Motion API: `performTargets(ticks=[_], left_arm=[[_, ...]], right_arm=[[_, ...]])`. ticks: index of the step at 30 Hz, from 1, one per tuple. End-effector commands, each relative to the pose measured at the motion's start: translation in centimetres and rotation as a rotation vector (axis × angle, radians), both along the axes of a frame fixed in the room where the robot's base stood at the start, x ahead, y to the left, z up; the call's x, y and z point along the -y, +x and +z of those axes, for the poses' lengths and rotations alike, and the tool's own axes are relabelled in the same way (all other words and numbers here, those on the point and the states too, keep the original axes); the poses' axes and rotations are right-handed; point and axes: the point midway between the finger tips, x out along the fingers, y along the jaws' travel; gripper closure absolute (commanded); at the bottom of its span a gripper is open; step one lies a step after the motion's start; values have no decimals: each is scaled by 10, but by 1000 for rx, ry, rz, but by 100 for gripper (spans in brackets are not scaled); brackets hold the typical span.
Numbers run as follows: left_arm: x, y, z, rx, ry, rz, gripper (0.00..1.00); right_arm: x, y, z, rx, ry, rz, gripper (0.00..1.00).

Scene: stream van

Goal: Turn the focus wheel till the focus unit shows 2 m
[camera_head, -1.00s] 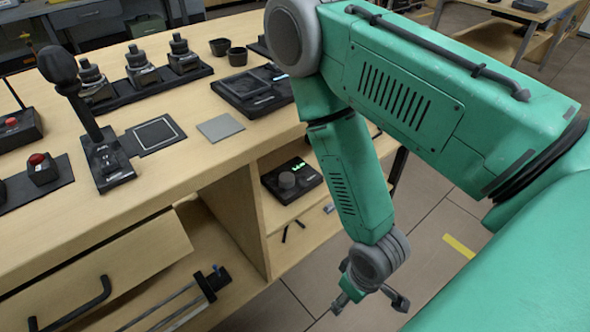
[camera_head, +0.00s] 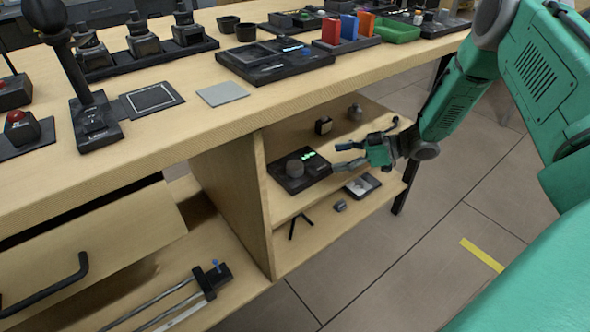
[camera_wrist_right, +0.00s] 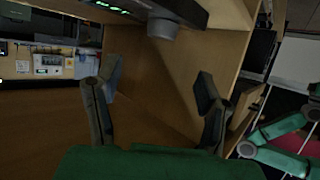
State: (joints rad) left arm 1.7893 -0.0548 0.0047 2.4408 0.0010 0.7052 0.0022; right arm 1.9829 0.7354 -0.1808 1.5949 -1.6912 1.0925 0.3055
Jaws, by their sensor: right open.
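The focus unit (camera_head: 285,185) is a dark box on the upper shelf under the counter in the head view. Its grey round focus wheel (camera_head: 295,168) stands on top, beside a lit green display (camera_head: 314,157) whose reading is too small to tell. My right gripper (camera_head: 355,150) is open and empty, just right of the unit and apart from the wheel. In the right wrist view, my fingers (camera_wrist_right: 158,75) are spread wide. A grey cylinder that looks like the wheel (camera_wrist_right: 163,28) shows beyond them at the top, on a dark box. My left gripper is not in view.
A small dark tray (camera_head: 362,185) and a small grey object (camera_head: 340,205) lie on the shelf near my right gripper. The counter (camera_head: 190,120) overhangs the shelf. A wooden panel (camera_head: 235,200) stands left of it.

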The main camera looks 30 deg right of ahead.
Motion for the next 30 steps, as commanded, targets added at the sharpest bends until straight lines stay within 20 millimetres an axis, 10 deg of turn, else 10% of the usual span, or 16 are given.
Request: performTargets(ticks=[18, 30], left_arm=[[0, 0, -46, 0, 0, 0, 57], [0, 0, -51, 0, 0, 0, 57]], right_arm=[[-76, 73, -47, -1, 2, 0, 37], [-88, 86, -52, -1, 3, -1, 37]])
